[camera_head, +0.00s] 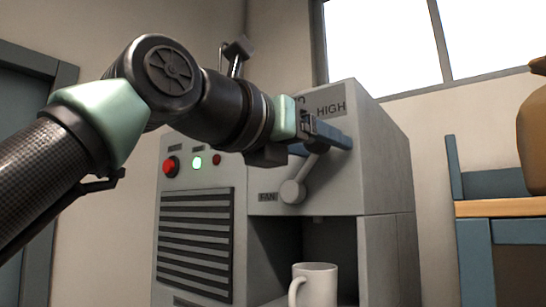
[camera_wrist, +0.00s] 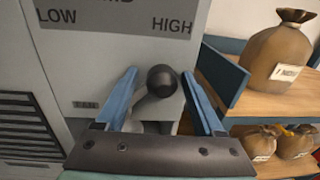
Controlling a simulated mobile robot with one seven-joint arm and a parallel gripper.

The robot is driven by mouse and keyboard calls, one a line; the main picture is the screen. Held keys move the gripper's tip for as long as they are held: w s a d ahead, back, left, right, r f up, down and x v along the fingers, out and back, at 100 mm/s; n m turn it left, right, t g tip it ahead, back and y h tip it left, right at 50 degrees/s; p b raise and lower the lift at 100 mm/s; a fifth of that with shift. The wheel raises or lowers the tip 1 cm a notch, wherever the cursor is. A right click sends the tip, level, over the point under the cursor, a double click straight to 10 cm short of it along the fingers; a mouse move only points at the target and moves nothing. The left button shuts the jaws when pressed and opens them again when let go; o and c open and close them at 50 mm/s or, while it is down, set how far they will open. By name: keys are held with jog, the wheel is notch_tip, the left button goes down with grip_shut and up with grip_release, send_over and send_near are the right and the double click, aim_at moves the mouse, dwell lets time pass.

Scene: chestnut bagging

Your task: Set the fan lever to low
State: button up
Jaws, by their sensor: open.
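The fan lever (camera_head: 292,191) is on the front of the grey machine (camera_head: 385,160). Its arm leans up and right from a round hub, toward the HIGH label (camera_head: 331,107); its upper end is hidden behind my gripper (camera_head: 330,136) in the head view. In the wrist view the lever's dark ball knob (camera_wrist: 162,82) sits between the two blue fingers of my gripper (camera_wrist: 160,76). The fingers are open, with gaps to both sides of the knob. The LOW label (camera_wrist: 56,17) is at the upper left there.
A white mug (camera_head: 316,284) stands in the recess below the lever. Left of the lever are a red button (camera_head: 170,165), a lit green light (camera_head: 197,162) and a slatted vent (camera_head: 195,240). A shelf (camera_head: 505,207) with brown sacks (camera_wrist: 278,52) stands to the right.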

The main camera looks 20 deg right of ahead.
jog(key=shift+s+a+r, duration=0.15)
jog(key=shift+s+a, duration=0.1)
jog(key=shift+s, duration=0.05)
jog(key=shift+c, duration=0.5)
grip_shut()
dwell(0.6)
